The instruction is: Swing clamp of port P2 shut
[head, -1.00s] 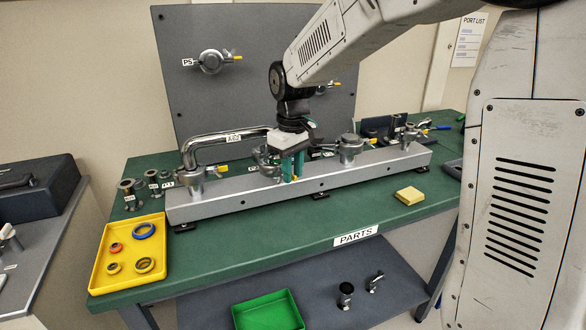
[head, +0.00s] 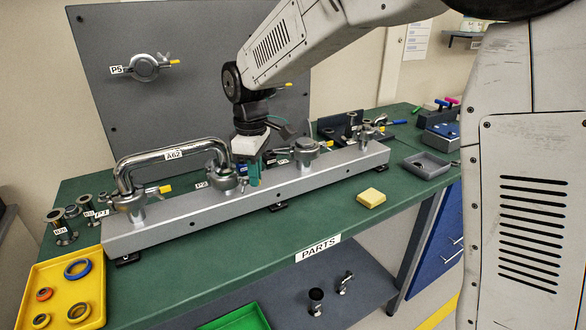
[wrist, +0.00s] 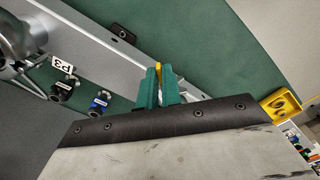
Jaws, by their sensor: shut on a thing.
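The P2 clamp (head: 226,181) is a silver clamp on the long grey rail (head: 200,205), at the right foot of the bent pipe marked A62 (head: 178,147). Its P2 label (head: 202,184) is small. My gripper (head: 253,178) is just right of this clamp, low over the rail, with teal fingers pointing down. In the wrist view my gripper (wrist: 158,88) is closed around a yellow tip (wrist: 158,70), which looks like the clamp's handle. The clamp body is not clear in the wrist view, so how far it is closed cannot be told.
The P3 clamp (head: 305,153) stands on the rail to the right, and the P1 clamp (head: 130,202) to the left with its yellow handle. A yellow tray (head: 45,282) holds rings. A yellow block (head: 372,197) lies on the green bench, otherwise clear in front.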

